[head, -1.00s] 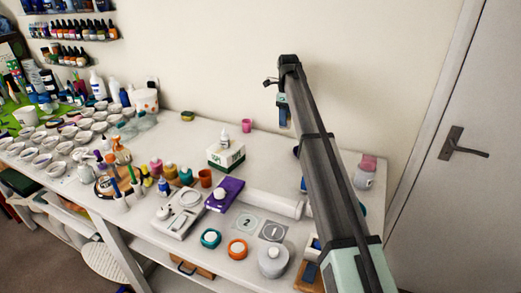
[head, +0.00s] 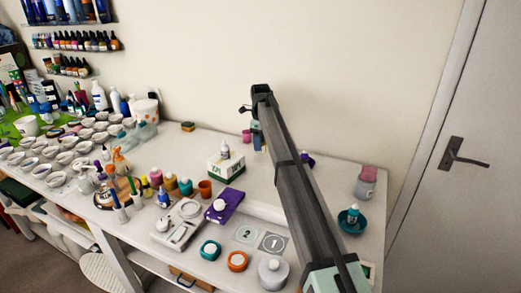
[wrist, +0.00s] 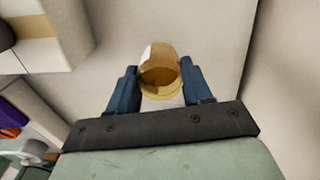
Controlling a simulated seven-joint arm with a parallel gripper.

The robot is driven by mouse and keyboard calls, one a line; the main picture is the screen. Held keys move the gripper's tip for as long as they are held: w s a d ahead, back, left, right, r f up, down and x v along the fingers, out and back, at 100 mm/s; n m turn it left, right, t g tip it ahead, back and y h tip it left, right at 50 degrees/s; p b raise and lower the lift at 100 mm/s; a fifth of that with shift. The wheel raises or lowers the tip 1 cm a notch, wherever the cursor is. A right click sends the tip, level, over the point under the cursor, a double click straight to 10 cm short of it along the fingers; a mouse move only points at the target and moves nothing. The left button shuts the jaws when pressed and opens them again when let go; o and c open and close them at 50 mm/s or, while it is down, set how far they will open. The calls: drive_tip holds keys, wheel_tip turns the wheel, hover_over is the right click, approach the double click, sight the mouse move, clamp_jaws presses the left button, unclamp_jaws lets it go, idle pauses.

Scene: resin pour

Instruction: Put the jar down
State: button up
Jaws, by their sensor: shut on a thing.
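My gripper (wrist: 159,82) is shut on a small amber-brown jar (wrist: 160,64) with a pale patch on its left side. The jar is between the two blue fingers, and its open, hollow-looking end shows in the wrist view. In the head view, my gripper (head: 257,142) is low at the back of the table, just right of a pink cup (head: 246,136). The jar cannot be made out there. I cannot tell whether it touches the table.
A white and green box (head: 227,168) with a bottle on it stands left of my gripper. A teal bowl (head: 352,220) is at right. The table is clear behind the box.

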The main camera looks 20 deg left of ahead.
drive_tip(key=shift+f, duration=1.75)
drive_tip(key=shift+f, duration=0.1)
drive_tip(key=o, duration=1)
drive_tip(key=shift+o, duration=0.2)
wheel_tip(320, 180, up, 12)
